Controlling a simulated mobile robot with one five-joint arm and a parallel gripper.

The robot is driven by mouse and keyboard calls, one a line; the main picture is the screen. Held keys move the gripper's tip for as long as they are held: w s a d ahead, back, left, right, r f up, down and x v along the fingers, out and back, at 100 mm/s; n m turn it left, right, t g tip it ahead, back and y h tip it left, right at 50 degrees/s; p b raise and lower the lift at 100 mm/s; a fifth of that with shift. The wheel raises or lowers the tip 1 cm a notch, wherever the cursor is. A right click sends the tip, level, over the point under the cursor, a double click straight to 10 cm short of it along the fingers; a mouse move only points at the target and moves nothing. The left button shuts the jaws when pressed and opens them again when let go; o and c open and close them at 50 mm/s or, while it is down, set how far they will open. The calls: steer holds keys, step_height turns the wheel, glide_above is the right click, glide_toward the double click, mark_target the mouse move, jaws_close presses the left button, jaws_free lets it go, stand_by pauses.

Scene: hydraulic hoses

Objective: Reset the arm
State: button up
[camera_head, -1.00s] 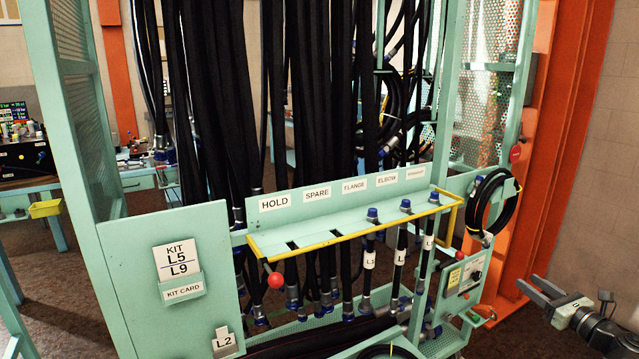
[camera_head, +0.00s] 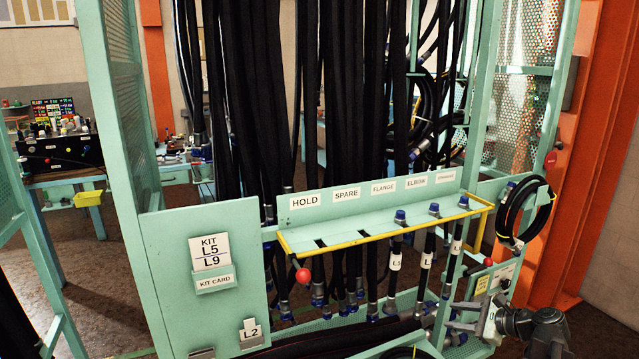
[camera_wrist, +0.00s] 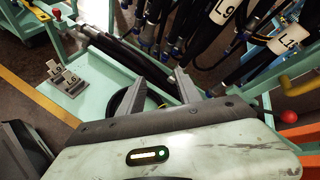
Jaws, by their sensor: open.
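My gripper (camera_head: 460,316) is at the lower right of the head view, in front of the rack's lower right corner, with its fingers pointing left. In the wrist view the two fingers of my gripper (camera_wrist: 168,82) stand apart with nothing held between them. Hoses and a teal tray edge show beyond the fingertips.
A teal hose rack holds a yellow-edged shelf (camera_head: 385,237), several labelled hoses and a red knob (camera_head: 303,275). A coiled hose (camera_head: 525,212) hangs at the right, near my arm. An orange column (camera_head: 590,150) stands behind. Floor shows at the lower right.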

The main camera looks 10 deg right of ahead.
steer(key=s+a+f+n+g+h, duration=0.1)
steer(key=a+f+n+g+h, duration=0.1)
steer(key=a+n, duration=0.5)
steer(key=s+a+f+n+g+h+p, duration=0.1)
steer(key=a+f+n+g, duration=0.4)
steer(key=a, duration=0.9)
steer(key=s+a+f+n+g+h, duration=0.2)
steer(key=a+f+n+g+h, duration=0.1)
steer(key=a+n, duration=0.8)
steer(key=shift+s+f+g, duration=0.4)
steer(key=shift+c, duration=0.5)
